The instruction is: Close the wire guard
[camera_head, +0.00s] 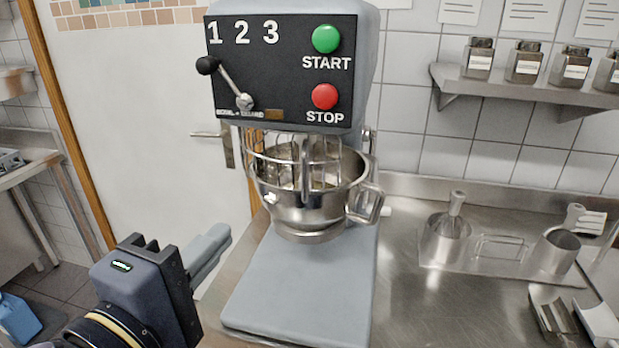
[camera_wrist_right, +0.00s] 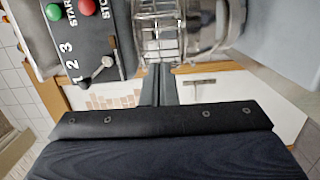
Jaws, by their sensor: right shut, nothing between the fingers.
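The wire guard (camera_head: 265,147) is a curved cage of metal bars at the upper front and left of the steel mixing bowl (camera_head: 310,208), under the mixer head. I cannot tell exactly how far round it is swung. It also shows in the right wrist view (camera_wrist_right: 158,30), just beyond my fingertips. My right gripper (camera_head: 222,238) is shut and empty, left of and lower than the bowl, apart from the guard in the head view. Its fingers also show in the right wrist view (camera_wrist_right: 159,72), pointing toward the guard. My left gripper is out of view.
The mixer's black panel (camera_head: 285,70) has a lever (camera_head: 228,84), a green START button (camera_head: 326,39) and a red STOP button (camera_head: 324,96). The steel counter (camera_head: 420,310) at right holds metal containers. A shelf (camera_head: 530,88) with jars hangs above. A white door (camera_head: 150,130) stands behind.

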